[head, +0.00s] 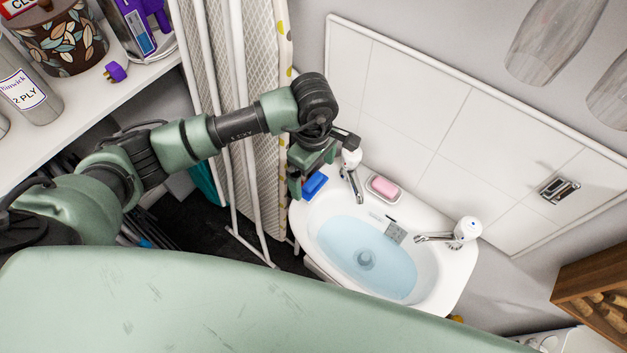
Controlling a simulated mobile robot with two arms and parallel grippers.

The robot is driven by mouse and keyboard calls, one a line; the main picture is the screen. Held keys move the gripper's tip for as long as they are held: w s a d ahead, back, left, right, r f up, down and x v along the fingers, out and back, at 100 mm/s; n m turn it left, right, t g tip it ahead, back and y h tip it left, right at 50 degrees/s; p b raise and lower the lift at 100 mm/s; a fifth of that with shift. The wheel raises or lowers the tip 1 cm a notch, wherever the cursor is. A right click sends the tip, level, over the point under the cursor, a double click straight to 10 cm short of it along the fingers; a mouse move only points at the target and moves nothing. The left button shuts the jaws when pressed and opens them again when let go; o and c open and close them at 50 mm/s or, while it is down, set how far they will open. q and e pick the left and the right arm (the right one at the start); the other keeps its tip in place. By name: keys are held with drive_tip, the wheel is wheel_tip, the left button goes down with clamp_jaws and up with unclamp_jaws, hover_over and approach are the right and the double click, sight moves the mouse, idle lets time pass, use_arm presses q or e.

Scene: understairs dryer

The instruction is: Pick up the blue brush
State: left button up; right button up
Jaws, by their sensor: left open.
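The blue brush (316,184) is a small blue block shape on the back left rim of the white sink (447,290), left of the left tap. My left gripper (305,176) is open and hangs just above and to the left of the brush. It covers part of the brush's left side. I cannot tell whether a finger touches it. My right gripper is not in view.
The left tap (352,177) stands close to the brush's right, with a pink soap (384,188) beyond it. The basin holds bluish water. A folded ironing board (267,110) stands left of the sink. A tiled wall (430,110) rises behind.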

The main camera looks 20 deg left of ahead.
sight(313, 180)
use_arm(q)
wheel_tip(313, 180, down, 3)
drive_tip(key=shift+s+f+p, duration=0.15)
drive_tip(key=shift+p, duration=0.25)
drive_tip(key=shift+f, duration=0.15)
drive_tip(key=c, duration=1.6)
wheel_tip(313, 180, up, 20)
drive_tip(key=b, duration=0.3)
drive_tip(key=shift+b, duration=0.4)
drive_tip(key=o, duration=0.5)
drive_tip(key=shift+c, duration=1)
